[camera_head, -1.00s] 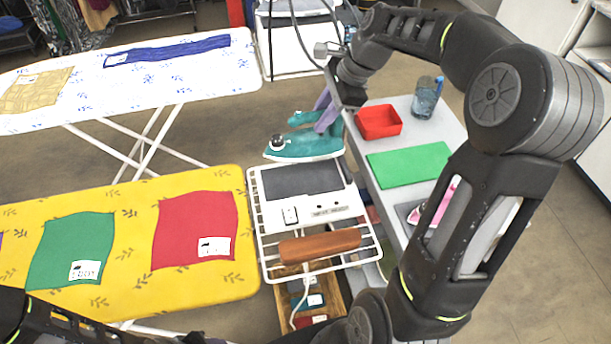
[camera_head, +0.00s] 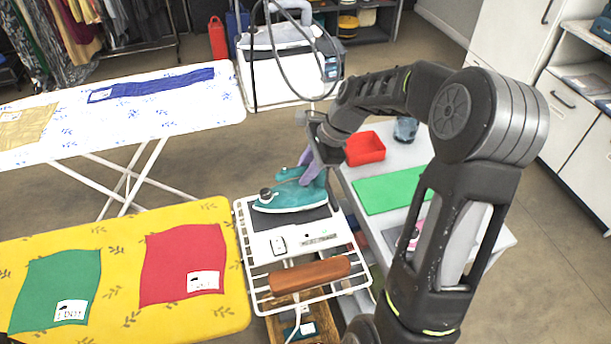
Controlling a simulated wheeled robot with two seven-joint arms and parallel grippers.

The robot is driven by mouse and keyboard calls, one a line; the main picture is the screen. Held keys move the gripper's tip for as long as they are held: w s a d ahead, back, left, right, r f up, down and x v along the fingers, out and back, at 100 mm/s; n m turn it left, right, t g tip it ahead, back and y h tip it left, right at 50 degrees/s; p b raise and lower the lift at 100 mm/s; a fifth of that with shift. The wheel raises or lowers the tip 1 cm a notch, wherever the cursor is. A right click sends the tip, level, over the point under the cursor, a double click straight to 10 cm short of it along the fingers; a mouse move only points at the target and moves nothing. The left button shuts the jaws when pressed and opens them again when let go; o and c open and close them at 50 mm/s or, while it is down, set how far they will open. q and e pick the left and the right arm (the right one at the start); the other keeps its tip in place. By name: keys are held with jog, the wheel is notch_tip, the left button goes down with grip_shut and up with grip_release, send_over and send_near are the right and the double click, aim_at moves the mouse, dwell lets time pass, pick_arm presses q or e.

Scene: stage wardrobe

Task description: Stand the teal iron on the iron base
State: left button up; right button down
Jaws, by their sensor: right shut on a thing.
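The teal iron (camera_head: 292,197) is in my right gripper (camera_head: 310,168), which is shut on its handle. The iron lies roughly level, its sole down and its tip toward the right. It is over the dark grey pad (camera_head: 300,219) of the white iron base (camera_head: 256,246). I cannot tell whether the sole touches the pad. The gripper's purple fingers partly hide the handle. My left gripper is out of view.
A brown wooden-looking bar (camera_head: 310,273) crosses the front of the base's rack. A yellow ironing board (camera_head: 120,245) stands close at left. A grey table at right holds a red tray (camera_head: 365,148) and a green mat (camera_head: 391,190).

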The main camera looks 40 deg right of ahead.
jog(key=shift+f, duration=1.05)
jog(key=shift+f, duration=0.1)
jog(key=c, duration=1.2)
grip_release()
jog(key=shift+f, duration=0.1)
jog(key=shift+c, duration=0.2)
jog(key=v, duration=1.2)
jog(key=shift+b, duration=0.4)
